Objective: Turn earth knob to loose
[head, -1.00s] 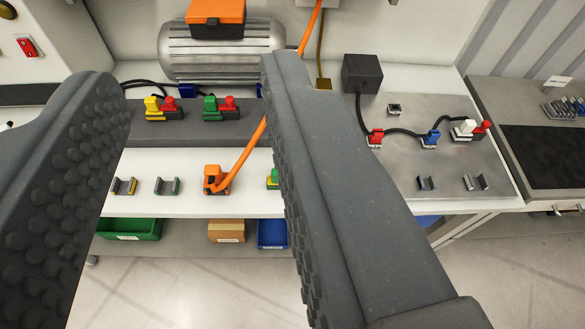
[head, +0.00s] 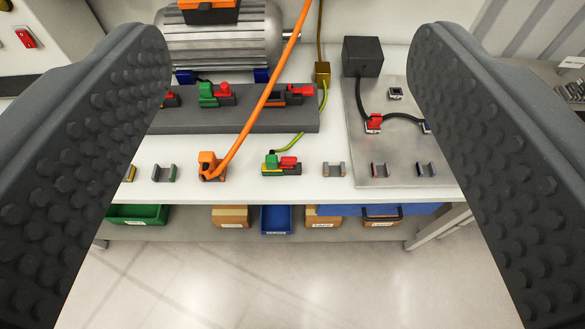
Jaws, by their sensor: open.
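A green and black connector (head: 270,165) with a yellow-green striped cable sits at the front of the white bench, near the middle of the head view. A red knob (head: 288,163) is on its right side; I take this as the earth knob. It lies roughly sideways, but its exact setting is too small to tell. My gripper (head: 290,50) is open and empty. Its two dark studded fingers frame the view left and right, apart from the connector and nearer the camera.
An orange connector (head: 211,168) with a thick orange cable stands left of the green one. Empty clips (head: 334,169) stand to its right. Behind are a grey terminal block (head: 235,121), a motor (head: 225,45) and a black box (head: 362,57). Bins (head: 276,219) sit below.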

